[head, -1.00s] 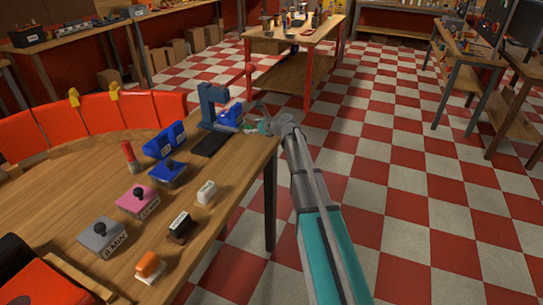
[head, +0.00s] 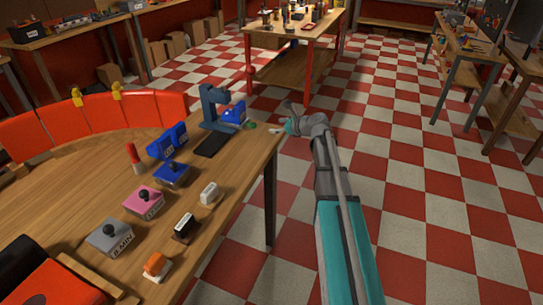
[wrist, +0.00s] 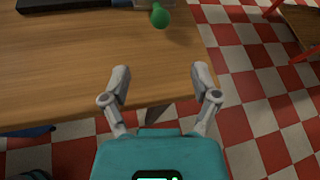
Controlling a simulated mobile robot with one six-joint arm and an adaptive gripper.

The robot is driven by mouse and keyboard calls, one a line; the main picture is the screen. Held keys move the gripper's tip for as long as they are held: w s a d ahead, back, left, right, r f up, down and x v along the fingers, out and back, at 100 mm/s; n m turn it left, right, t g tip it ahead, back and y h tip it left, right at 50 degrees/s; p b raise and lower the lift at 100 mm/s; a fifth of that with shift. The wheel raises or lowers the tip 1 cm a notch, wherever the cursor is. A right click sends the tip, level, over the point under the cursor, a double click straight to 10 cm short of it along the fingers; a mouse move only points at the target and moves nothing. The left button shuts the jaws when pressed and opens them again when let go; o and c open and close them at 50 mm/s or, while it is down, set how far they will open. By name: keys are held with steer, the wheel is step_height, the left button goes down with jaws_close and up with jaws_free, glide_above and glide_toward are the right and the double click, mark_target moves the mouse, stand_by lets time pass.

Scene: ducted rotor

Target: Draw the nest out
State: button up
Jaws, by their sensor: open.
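A green ball knob (wrist: 160,16) sticks out from a grey part at the top of the wrist view, over the wooden bench. In the head view the green knob (head: 250,125) shows small beside a blue unit (head: 234,114) at the bench's right edge. I cannot clearly tell which part is the nest; the knob's grey mount is mostly cut off. My gripper (wrist: 160,74) is open and empty, its two fingers apart, short of the knob and over the bench's edge. In the head view my gripper (head: 286,121) is right of the knob.
A blue upright stand (head: 213,103) and a black strip (head: 210,143) are near the knob. Blue, pink and grey knobbed boxes (head: 145,202) and small switches (head: 184,227) line the bench (head: 75,210).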

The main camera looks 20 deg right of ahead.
steer(key=s+a+n+g+p, duration=0.1)
steer(key=s+a+n+p, duration=0.1)
steer(key=s+a+r+n+g+p, duration=0.1)
steer(key=s+a+n+p, duration=0.1)
steer(key=s+n, duration=0.1)
steer(key=s+a+r+n+g+p, duration=0.1)
steer(key=s+a+n+p, duration=0.1)
steer(key=n, duration=0.1)
steer(key=shift+s+a+g+h, duration=0.35)
steer(key=shift+s+g+h, duration=0.05)
steer(key=s+a+r+n+g+h+p, duration=0.2)
steer(key=s+r+n+g+h+p, duration=0.1)
steer(key=s+n+p, duration=0.4)
steer(key=s+a+r+n+g+h+p, duration=0.2)
steer(key=s+r+n+g+h+p, duration=0.1)
steer(key=s+n+p, duration=0.5)
steer(key=shift+s+a+r+n+g+h, duration=0.55)
steer(key=shift+s+r+n, duration=0.9)
steer(key=shift+s, duration=2.15)
steer(key=shift+d+f+n, duration=0.25)
steer(key=shift+d+f, duration=0.05)
steer(key=shift+f, duration=0.05)
steer(key=shift+s, duration=0.15)
